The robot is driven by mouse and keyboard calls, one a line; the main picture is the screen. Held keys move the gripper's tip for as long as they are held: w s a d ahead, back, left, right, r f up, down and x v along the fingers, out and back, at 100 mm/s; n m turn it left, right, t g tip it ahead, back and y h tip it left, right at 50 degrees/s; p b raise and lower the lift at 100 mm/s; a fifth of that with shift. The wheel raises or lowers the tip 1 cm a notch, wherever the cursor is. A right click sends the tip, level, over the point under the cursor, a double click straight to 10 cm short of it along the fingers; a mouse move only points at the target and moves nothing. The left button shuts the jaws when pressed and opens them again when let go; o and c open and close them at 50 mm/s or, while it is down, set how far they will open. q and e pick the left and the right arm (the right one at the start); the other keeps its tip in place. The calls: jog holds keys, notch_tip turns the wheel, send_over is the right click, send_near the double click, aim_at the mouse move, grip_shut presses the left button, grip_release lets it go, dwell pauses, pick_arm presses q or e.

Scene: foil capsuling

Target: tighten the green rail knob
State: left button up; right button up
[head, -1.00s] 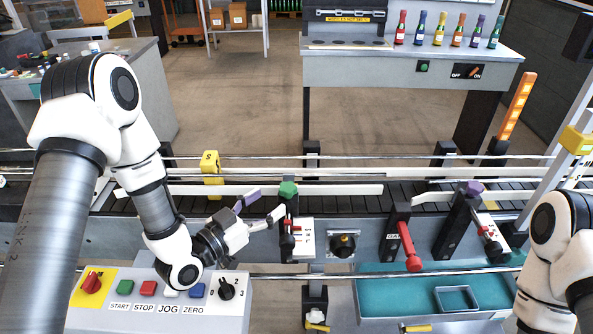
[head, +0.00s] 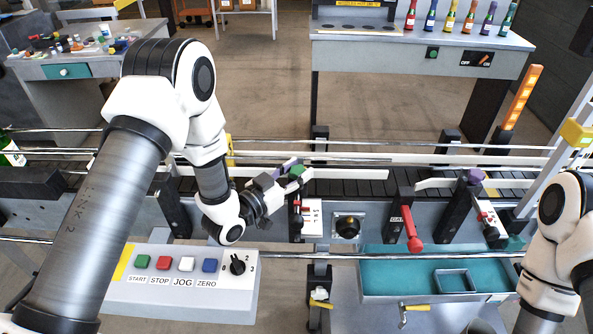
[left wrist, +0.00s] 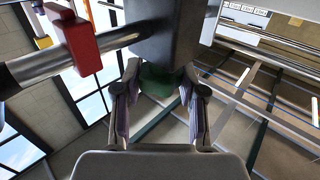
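The green rail knob (head: 296,171) sits atop a dark post on the near side of the conveyor. My left gripper (head: 294,175) reaches it from the left, its fingers on either side of it. In the left wrist view the knob (left wrist: 160,79) shows dark green between the two fingertips (left wrist: 162,82), below a dark block. The fingers stand apart, with a narrow gap visible at the knob; firm contact cannot be made out. My right arm shows at the right edge, but its gripper is out of view.
A purple knob (head: 475,176) tops another post to the right, past a red lever (head: 411,232). A button panel (head: 185,285) lies below my left arm. A teal tray (head: 400,280) is at front right. A metal bar runs across the front.

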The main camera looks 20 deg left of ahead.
pick_arm(q)
jog(key=shift+f+m+g+h, duration=0.1)
jog(key=shift+m+g+h, duration=0.25)
jog(key=shift+h, duration=0.25)
jog(key=m+g+h+b, duration=0.2)
jog(key=m+g+h, duration=0.1)
jog(key=h, duration=0.1)
jog(key=shift+w+a+f+m, duration=0.1)
jog(key=shift+m, duration=0.15)
jog(key=m+g+h+b, duration=0.1)
jog(key=m+g+h, duration=0.1)
jog(key=g, duration=0.1)
jog(key=m+g+h+b, duration=0.1)
jog(key=m+g, duration=0.1)
jog(key=g, duration=0.1)
jog(key=shift+f+h, duration=0.1)
jog(key=shift+h, duration=0.3)
jog(key=shift+m+g+h+b, duration=0.5)
jog(key=shift+m+g+b, duration=0.35)
jog(key=shift+m+g, duration=0.65)
jog(key=shift+g, duration=0.35)
jog(key=o, duration=1.1)
jog(key=shift+o, duration=0.2)
jog(key=shift+w+d, duration=0.1)
jog(key=shift+d, duration=0.15)
